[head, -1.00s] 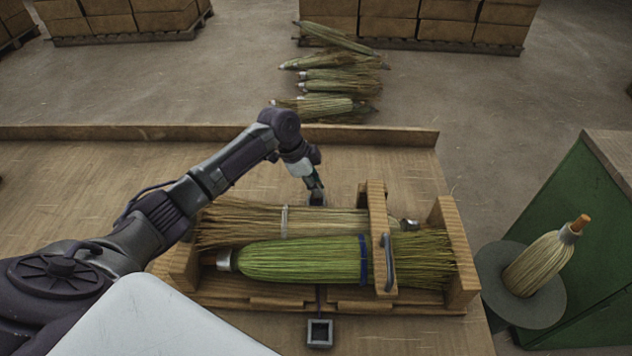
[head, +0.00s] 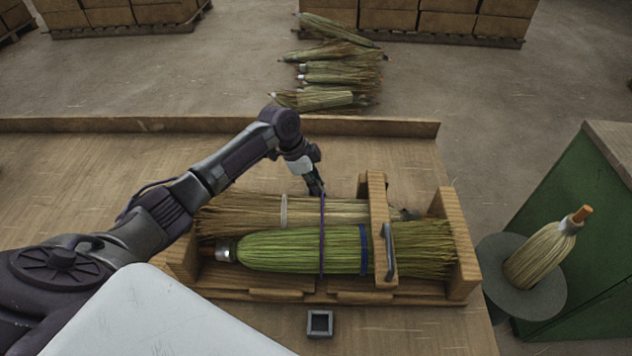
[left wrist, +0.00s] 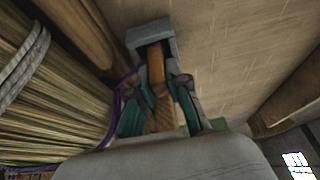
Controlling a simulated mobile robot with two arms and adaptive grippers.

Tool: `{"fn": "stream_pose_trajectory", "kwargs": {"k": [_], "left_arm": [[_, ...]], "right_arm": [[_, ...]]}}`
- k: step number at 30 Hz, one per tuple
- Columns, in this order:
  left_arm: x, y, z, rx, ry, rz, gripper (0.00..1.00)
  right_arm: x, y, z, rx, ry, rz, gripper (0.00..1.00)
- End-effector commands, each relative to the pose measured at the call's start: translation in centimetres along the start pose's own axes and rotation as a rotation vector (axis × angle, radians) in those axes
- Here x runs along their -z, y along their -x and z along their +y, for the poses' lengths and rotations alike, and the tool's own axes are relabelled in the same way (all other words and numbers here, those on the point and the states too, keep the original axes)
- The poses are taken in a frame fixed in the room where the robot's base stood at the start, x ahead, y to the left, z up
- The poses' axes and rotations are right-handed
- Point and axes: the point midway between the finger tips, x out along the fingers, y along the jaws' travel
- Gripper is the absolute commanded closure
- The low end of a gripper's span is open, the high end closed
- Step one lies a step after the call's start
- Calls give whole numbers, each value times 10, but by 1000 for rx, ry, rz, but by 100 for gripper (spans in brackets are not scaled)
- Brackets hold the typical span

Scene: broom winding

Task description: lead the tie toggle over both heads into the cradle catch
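Two broom heads lie side by side in a wooden cradle (head: 270,295): a green one (head: 290,250) in front and a beige one (head: 345,210) behind. My left gripper (head: 318,191) is just behind the beige head. In the left wrist view its teal fingers (left wrist: 158,95) are closed about a brown wooden piece, seemingly the toggle (left wrist: 158,75). A purple tie (head: 322,235) crosses over both heads up to this gripper. A grey square fitting (head: 320,323) lies in front of the cradle. Another grey bracket (left wrist: 150,35) shows beyond the fingertips. My right gripper is out of view.
A wooden crosspiece with a grey handle (head: 389,250) spans the heads. A broom head (head: 540,260) stands on a round grey plate at right, beside a green cabinet (head: 570,220). Free bench lies left of and behind the cradle.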

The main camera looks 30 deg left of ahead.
Motion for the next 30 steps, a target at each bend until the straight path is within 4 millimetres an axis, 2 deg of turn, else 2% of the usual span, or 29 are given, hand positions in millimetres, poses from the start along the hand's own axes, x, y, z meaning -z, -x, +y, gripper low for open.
{"fn": "stream_pose_trajectory", "kwargs": {"k": [1, 5, 16, 20, 30], "left_arm": [[-1, -2, 1, -4, 1, -3, 76], [-1, -1, 1, -3, 1, -2, 55], [0, 5, 0, 0, 0, -1, 55], [-1, 24, -1, 3, 0, -1, 55], [-1, 94, 0, 1, -1, -2, 55]], "right_arm": [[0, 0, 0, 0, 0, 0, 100], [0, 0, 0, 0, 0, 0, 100], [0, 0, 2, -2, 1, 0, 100], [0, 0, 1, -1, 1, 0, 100], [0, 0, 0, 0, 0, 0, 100]]}}
